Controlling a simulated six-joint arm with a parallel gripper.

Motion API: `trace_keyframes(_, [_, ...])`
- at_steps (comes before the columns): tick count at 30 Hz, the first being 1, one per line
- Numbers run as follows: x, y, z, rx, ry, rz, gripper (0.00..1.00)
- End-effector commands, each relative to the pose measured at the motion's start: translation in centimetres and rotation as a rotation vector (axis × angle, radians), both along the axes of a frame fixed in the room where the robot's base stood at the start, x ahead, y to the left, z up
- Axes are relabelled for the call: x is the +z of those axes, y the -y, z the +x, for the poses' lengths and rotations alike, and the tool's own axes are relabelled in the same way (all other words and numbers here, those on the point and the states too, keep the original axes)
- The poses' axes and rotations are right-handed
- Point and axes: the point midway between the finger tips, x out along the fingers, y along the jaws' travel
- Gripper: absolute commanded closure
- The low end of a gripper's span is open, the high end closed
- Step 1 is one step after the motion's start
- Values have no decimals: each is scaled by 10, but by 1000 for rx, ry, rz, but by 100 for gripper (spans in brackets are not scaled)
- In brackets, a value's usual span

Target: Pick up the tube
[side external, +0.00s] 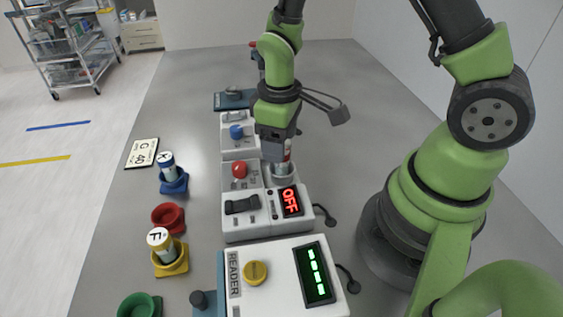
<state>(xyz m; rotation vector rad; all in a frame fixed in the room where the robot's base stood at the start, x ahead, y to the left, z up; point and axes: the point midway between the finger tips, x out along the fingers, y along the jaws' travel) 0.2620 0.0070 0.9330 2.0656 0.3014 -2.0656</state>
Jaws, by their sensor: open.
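My gripper (279,152) is open and points down over a round metal socket (283,173) on a grey-white device with a red OFF display. Something pale and reddish shows at the fingers just above the socket; it may be a tube, but the fingers hide most of it. One white-capped tube (167,160) stands upright in a blue holder (174,184) on the left. Another tube with an F on its cap (160,238) stands in a yellow holder (171,264). Both are well apart from my gripper.
A red holder (168,217) and a green holder (139,306) stand at the left. The OFF device (250,228) has a black rocker switch. A reader box (283,285) with a green display sits in front. A G 40 card (142,153) lies at the left.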

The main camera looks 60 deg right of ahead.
Motion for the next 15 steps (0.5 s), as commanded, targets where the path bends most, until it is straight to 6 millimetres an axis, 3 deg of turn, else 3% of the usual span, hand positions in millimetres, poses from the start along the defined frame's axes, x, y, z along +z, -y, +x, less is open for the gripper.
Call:
trace_keyframes(6, [-27, 0, -2, 0, -3, 0, 36])
trace_keyframes(15, [-30, 0, -1, -2, 0, 0, 39])
